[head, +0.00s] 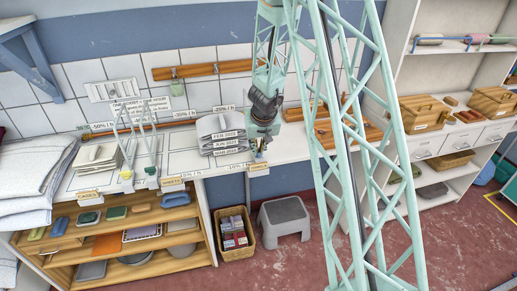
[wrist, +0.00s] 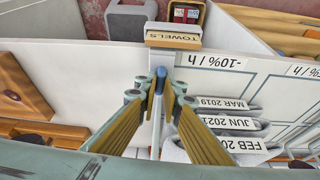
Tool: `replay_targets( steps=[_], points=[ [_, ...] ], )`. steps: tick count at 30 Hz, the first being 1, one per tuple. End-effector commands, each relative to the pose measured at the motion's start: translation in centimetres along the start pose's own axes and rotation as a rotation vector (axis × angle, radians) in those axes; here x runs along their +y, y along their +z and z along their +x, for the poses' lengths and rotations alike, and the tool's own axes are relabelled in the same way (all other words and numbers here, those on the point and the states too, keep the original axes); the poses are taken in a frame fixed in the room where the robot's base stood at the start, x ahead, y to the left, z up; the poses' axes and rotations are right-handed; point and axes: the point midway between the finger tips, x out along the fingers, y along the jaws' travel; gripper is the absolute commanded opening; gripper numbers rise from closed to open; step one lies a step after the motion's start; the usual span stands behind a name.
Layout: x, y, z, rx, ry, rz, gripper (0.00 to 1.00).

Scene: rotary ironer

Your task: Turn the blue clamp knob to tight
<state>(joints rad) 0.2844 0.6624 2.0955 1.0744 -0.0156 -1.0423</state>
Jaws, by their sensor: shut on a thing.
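The blue clamp knob (wrist: 158,82) shows in the wrist view as a narrow blue piece between my fingertips. It stands at the front edge of the white counter, just behind a label reading TOWELS (wrist: 173,40). My gripper (wrist: 159,98) is shut on the knob, with one yellow-lined finger on either side. In the head view my gripper (head: 258,148) points down at the counter edge, above the same label (head: 258,167). There the gripper largely hides the knob. How far the knob is turned cannot be told.
A stack of grey folded cloths with date tags (head: 221,134) lies left of my gripper. Further left stand a pale wire frame (head: 137,143) and pale folded cloths (head: 97,156). A wooden tray (head: 345,132) lies to the right. A grey stool (head: 285,215) and a basket (head: 233,230) are below.

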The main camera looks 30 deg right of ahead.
Motion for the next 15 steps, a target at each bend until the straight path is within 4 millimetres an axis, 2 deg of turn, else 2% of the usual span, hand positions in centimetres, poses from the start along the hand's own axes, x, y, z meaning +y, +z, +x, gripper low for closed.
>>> replay_targets(
  steps=[15],
  points=[
    [-0.15, 0.00, -0.22, -0.002, 0.056, 0.137, 0.00]
  ],
)
